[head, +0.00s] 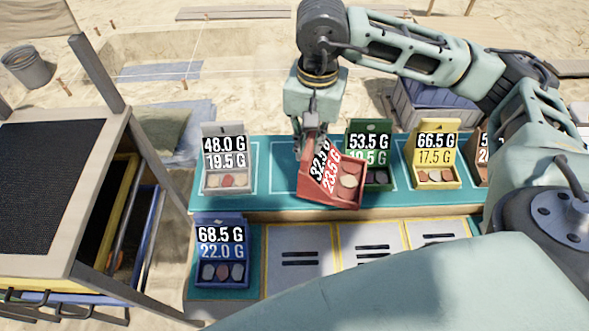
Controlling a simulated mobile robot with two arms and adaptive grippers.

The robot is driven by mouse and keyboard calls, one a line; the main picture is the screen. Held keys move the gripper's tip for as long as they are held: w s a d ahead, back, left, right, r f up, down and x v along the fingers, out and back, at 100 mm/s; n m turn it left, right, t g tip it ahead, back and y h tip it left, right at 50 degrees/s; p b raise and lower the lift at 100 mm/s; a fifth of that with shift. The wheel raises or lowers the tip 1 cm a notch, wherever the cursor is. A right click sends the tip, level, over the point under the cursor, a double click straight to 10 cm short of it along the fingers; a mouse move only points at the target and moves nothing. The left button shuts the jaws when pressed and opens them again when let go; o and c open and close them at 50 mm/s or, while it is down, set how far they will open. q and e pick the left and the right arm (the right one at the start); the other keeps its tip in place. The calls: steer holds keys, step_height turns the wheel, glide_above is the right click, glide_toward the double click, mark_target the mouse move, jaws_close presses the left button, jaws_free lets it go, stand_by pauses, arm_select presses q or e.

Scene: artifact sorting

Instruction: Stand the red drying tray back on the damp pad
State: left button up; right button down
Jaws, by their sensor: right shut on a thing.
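The red drying tray (333,188) is tilted in the head view, with its label card rising at its left side and round pieces in its front. My right gripper (313,142) comes down from above and is shut on the top of the red tray's card, hiding part of its numbers. The tray is over the front part of a teal pad (275,178) with white outlines; I cannot tell whether its bottom touches. Which part is the damp pad is not marked clearly. My left gripper is out of view.
A grey tray (226,180) stands left of the red one; green (378,176) and yellow (434,175) trays stand right, the green close by. A blue tray (221,272) is on the lower level. Pale barred plates (300,240) in front are empty. A sieve frame (42,185) stands left.

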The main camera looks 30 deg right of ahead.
steer(key=w+d+r+m, duration=0.2)
steer(key=w+d+m, duration=0.2)
steer(key=d+m, duration=0.9)
steer(key=w+a+f+m+p, duration=0.1)
steer(key=w+a+f+p, duration=0.5)
steer(key=w+a+f, duration=0.3)
steer(key=shift+f+m+p, duration=0.3)
steer(key=shift+f+p, duration=0.05)
steer(key=shift+f, duration=0.45)
steer(key=c, duration=2.2)
jaws_free()
steer(key=shift+f, duration=0.2)
steer(key=o, duration=0.4)
steer(key=shift+r, duration=0.1)
steer(key=shift+o, duration=0.2)
